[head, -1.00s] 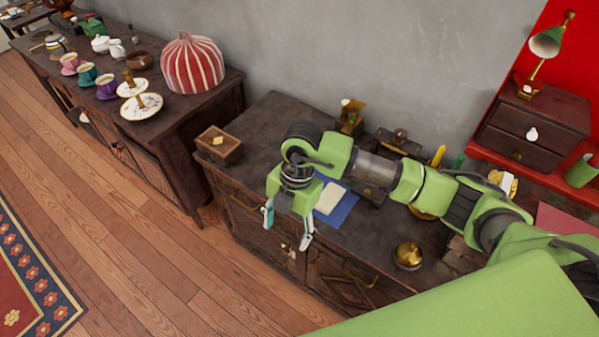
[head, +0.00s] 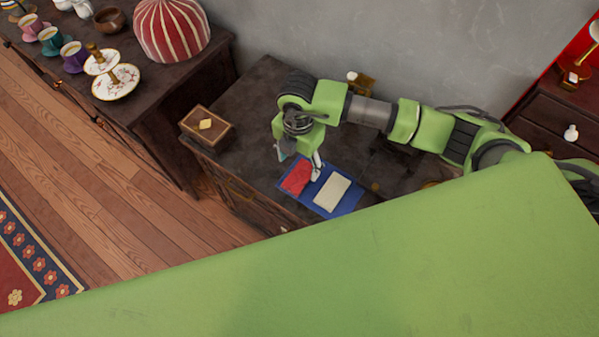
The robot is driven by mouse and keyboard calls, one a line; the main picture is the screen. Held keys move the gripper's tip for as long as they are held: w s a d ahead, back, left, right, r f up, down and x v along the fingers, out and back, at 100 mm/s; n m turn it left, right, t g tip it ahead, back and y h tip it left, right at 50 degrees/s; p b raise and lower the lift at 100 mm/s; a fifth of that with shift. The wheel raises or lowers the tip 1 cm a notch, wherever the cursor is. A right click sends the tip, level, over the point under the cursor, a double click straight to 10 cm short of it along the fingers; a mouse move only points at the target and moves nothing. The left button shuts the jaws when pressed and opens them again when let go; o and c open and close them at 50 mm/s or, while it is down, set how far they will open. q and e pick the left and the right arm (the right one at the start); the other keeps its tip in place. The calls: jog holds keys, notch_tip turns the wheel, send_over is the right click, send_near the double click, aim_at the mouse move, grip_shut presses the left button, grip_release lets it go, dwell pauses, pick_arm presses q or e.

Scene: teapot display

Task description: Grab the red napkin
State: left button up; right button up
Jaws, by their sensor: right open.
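The red napkin (head: 296,179) lies flat on the left part of a blue mat (head: 322,207) on the dark cabinet top. A cream napkin (head: 332,192) lies beside it on the same mat, to its right. My right gripper (head: 298,166) is open and points down over the red napkin, with one finger to its upper left and the other near its right edge. I cannot tell whether the fingers touch the napkin or the mat. My left gripper is not in view.
A wooden box (head: 206,127) stands at the cabinet's left end. A sideboard to the left holds a red striped dome (head: 171,29), cups and a tiered plate stand (head: 115,81). A grey wall (head: 420,50) rises behind. My green body covers the foreground.

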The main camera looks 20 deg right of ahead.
aim_at(300, 175)
jog(key=shift+w+d+f, duration=0.1)
jog(key=shift+w+f, duration=0.1)
jog(key=shift+f, duration=1.05)
jog(key=shift+w+d+f+p, duration=0.15)
jog(key=shift+f+p, duration=0.4)
jog(key=shift+f, duration=0.4)
jog(key=f, duration=0.3)
jog(key=shift+w+d+f+p, duration=0.1)
jog(key=shift+w+f+p, duration=0.1)
jog(key=shift+p, duration=0.1)
jog(key=shift+f, duration=0.15)
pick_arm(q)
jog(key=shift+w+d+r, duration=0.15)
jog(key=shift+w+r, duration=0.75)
pick_arm(e)
jog(key=c, duration=1.2)
